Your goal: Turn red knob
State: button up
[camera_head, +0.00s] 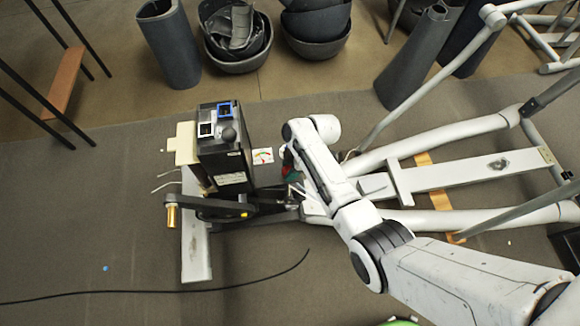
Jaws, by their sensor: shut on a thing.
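The red knob (286,171) shows only as a small red patch by the shaft of the elliptical machine, just right of its black housing. The end of my arm covers most of it. My gripper (288,162) is at the knob, mostly hidden under my white wrist, and is shut on it. The fingertips cannot be made out clearly. The black housing (222,160) stands upright, with a gauge card (262,156) beside it.
A crank with a brass-coloured pedal pin (171,216) sticks out left. White frame tubes (450,200) run right. Grey bins (168,45) and bowls (316,28) stand behind. A black cable (150,293) lies on the mat. The left mat is mostly clear.

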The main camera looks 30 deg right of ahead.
jog(key=shift+m, duration=0.3)
jog(key=shift+s+m+t+h+p, duration=0.1)
jog(key=shift+m+t+h+p, duration=0.35)
jog(key=shift+m, duration=0.75)
jog(key=shift+m+t+h+p, duration=0.25)
jog(key=shift+m+t+p, duration=0.2)
jog(key=shift+m, duration=1.05)
jog(key=o, duration=1)
jog(key=shift+r, duration=0.1)
jog(key=v, duration=1)
jog(key=shift+s+r+p, duration=0.2)
jog(key=shift+r+p, duration=0.05)
jog(key=shift+p, duration=0.15)
